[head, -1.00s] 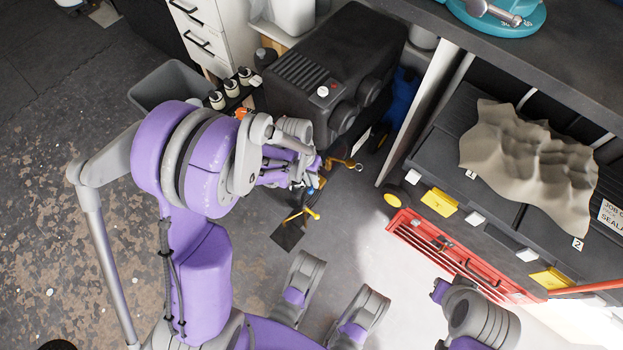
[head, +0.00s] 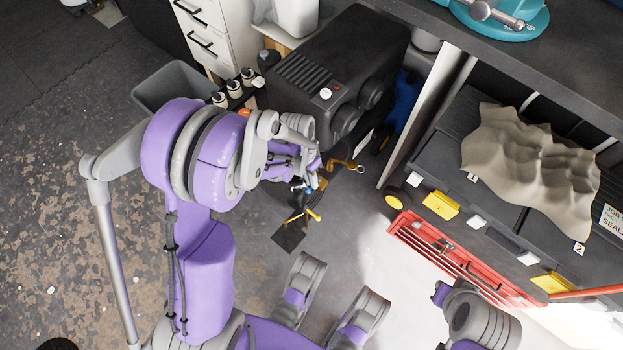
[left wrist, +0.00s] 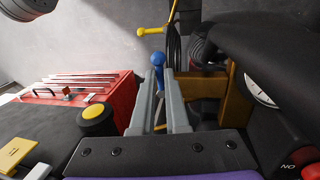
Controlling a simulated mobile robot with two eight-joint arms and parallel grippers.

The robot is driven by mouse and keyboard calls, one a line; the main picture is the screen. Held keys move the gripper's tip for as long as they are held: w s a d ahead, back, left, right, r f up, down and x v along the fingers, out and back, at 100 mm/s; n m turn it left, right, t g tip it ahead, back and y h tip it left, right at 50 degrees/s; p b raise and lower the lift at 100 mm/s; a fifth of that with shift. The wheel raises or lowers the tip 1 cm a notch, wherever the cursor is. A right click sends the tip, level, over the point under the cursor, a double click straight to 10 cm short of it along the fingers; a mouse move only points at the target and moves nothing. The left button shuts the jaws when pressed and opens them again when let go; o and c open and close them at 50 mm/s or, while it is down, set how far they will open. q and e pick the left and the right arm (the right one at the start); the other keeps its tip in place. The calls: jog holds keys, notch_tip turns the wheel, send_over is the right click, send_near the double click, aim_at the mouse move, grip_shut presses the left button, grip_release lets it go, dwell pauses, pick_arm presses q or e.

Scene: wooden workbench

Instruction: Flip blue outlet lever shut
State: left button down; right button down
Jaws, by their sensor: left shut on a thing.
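The blue outlet lever (left wrist: 157,62) has a round blue knob and shows between the fingertips in the left wrist view. In the head view only a small bit of blue (head: 309,190) shows beside my fingers. My left gripper (left wrist: 160,78) is shut on the lever; it also shows in the head view (head: 305,184), low beside the black compressor. A yellow lever (left wrist: 152,31) stands just beyond the blue one. The yellow-brown fitting (left wrist: 212,88) is right of my fingers. The lever's pivot is hidden behind my gripper. My right gripper's fingers are not seen.
The black compressor (head: 335,62) stands close behind my left gripper, with its gauge (left wrist: 260,88) near my fingers in the wrist view. A red tray (head: 455,262) and dark drawers with yellow labels stand to the right.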

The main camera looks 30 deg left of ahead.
pick_arm(q)
jog(key=c, duration=0.9)
grip_release()
jog(key=r+p, duration=0.1)
jog(key=r, duration=0.2)
jog(key=a+r+p, duration=0.1)
jog(key=r, duration=0.3)
jog(key=a+r+p, duration=0.1)
jog(key=r, duration=0.2)
jog(key=shift+w+r, duration=0.2)
jog(key=shift+r, duration=0.1)
